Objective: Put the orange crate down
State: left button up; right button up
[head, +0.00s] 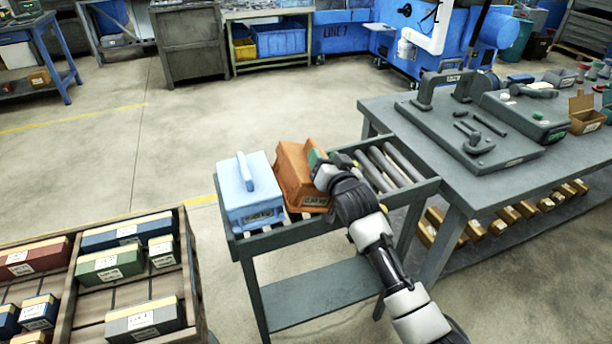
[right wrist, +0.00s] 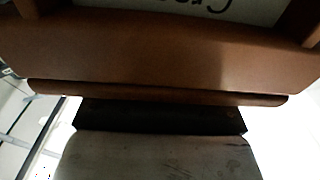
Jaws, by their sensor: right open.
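The orange crate (head: 293,172) stands on the roller stand (head: 276,240), just right of a light blue crate (head: 250,196). It looks slightly tilted, and a white label shows low on its front. My right gripper (head: 318,160) is at the crate's upper right side with its jaws open; the hand hides part of the crate. In the right wrist view the crate's orange-brown wall (right wrist: 160,55) fills the top, very close to the camera. I cannot tell whether the fingers touch it. My left gripper is not in view.
Bare rollers (head: 390,165) lie to the right of the crate. A grey workbench (head: 400,112) with a fixture and tools stands further right. A wooden pallet box (head: 190,270) with several labelled boxes stands at the lower left. Open floor lies behind the stand.

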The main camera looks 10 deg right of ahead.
jog(key=shift+w+a, duration=0.1)
jog(key=shift+w, duration=0.4)
grip_shut()
dwell(1.0)
jog(key=shift+r, duration=0.2)
